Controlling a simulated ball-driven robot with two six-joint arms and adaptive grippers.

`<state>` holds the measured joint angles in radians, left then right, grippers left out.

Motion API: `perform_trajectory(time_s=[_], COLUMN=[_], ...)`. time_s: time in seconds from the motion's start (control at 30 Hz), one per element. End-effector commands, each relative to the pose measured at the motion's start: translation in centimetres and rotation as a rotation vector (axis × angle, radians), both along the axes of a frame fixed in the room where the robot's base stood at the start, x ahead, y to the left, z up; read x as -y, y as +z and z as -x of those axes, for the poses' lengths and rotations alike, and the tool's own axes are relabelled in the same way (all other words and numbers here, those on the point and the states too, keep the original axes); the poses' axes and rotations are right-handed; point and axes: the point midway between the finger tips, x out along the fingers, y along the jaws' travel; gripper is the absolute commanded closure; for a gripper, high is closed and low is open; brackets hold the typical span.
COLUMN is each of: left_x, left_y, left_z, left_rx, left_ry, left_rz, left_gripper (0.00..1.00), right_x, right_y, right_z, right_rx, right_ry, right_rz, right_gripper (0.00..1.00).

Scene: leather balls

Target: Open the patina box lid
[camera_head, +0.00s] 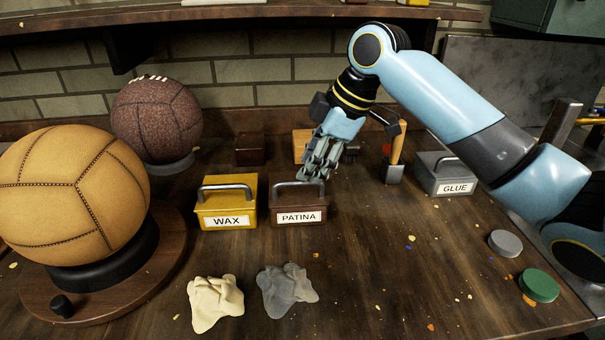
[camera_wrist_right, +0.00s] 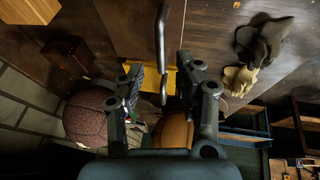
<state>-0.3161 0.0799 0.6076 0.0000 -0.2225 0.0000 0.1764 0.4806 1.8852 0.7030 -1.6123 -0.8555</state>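The brown patina box (camera_head: 299,211) stands upright on the bench with its lid closed and a grey bar handle (camera_head: 299,184) on top. Its label faces front. My right gripper (camera_head: 315,172) is just above and behind the right part of that handle. In the right wrist view the gripper (camera_wrist_right: 165,75) is open, its two fingers apart. The patina handle (camera_wrist_right: 161,38) lies ahead of the fingertips, in line with the gap, over the brown lid (camera_wrist_right: 130,25). Nothing is held. My left gripper is out of view.
The yellow wax box (camera_head: 228,205) stands close on the left of the patina box. A grey cloth (camera_head: 287,290) and a cream cloth (camera_head: 215,301) lie in front.

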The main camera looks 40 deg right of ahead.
Motion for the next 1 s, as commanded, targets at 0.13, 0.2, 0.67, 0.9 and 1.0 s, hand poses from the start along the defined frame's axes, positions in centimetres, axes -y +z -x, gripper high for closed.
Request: perform_trajectory(time_s=[0.13,0.2,0.67,0.9,1.0], left_x=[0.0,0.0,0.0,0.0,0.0], left_y=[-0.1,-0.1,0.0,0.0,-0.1], left_z=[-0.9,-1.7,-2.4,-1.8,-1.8], left_rx=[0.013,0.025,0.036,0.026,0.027], left_ry=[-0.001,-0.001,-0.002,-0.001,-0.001], left_rz=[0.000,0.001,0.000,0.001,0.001], left_gripper=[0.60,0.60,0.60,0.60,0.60], right_x=[-0.6,-0.8,-0.9,-0.9,-0.9], right_y=[-2.2,-2.8,-3.4,-3.4,-3.4], right_z=[-0.8,-1.1,-1.3,-1.3,-1.3], right_rx=[-0.001,-0.001,0.000,0.000,-0.001], right_ry=[-0.001,0.000,-0.001,-0.001,0.000], right_rz=[-0.001,-0.002,0.001,0.001,0.001], right_gripper=[0.66,0.66,0.76,1.00,1.00])
